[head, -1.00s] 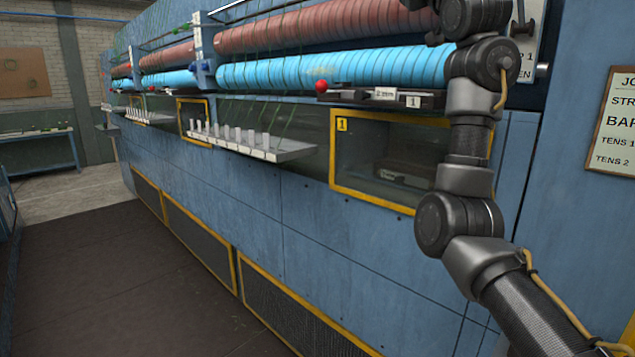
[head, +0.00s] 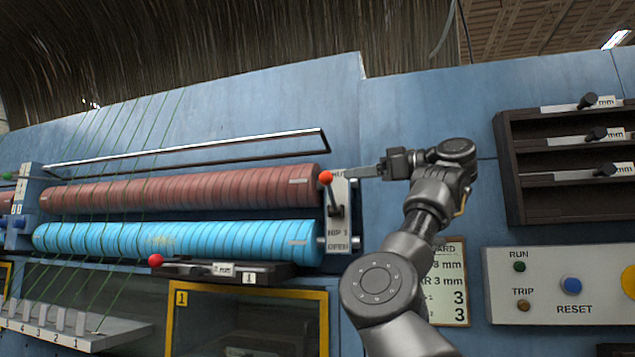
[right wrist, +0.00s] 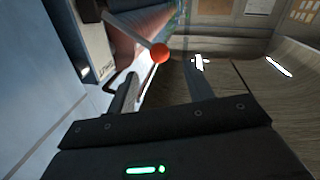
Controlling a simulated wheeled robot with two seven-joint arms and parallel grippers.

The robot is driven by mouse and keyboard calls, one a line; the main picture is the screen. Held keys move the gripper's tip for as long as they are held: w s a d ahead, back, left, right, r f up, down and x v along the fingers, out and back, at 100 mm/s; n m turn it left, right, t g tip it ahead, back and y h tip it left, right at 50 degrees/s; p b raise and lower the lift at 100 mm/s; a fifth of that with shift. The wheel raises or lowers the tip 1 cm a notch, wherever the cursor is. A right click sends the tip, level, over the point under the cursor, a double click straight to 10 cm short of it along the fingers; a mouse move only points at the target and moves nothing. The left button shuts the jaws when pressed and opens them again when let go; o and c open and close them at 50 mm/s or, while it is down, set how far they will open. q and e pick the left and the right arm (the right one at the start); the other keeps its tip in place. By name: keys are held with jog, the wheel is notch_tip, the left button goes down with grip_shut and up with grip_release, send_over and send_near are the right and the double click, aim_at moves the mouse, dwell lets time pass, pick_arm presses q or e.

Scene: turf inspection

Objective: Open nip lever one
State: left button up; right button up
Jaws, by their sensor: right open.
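The nip lever (head: 332,198) has a red ball knob and stands on a pale plate (head: 338,236) lettered NIP 1 and OPEN, at the right end of the rollers. The knob is at the lever's upper end, which leans slightly left. My right gripper (head: 352,173) is just right of the knob, its fingers pointing left. In the right wrist view the red knob (right wrist: 160,53) shows beyond the open, empty fingers (right wrist: 165,90), near the gap between them. I cannot tell whether a finger touches it. My left gripper is not in view.
A dark red roller (head: 180,188) lies above a blue roller (head: 180,240). A second red ball (head: 155,260) sits on a dark bar below them. A dark rack (head: 560,165) and a RUN, TRIP and RESET panel (head: 570,310) are at the right. Green strands cross the left rollers.

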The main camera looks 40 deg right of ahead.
aim_at(321, 178)
jog(key=p+x, duration=0.5)
jog(key=x, duration=0.5)
jog(key=shift+w+r, duration=0.1)
jog(key=shift+w, duration=0.35)
jog(key=shift+a, duration=0.1)
grip_shut()
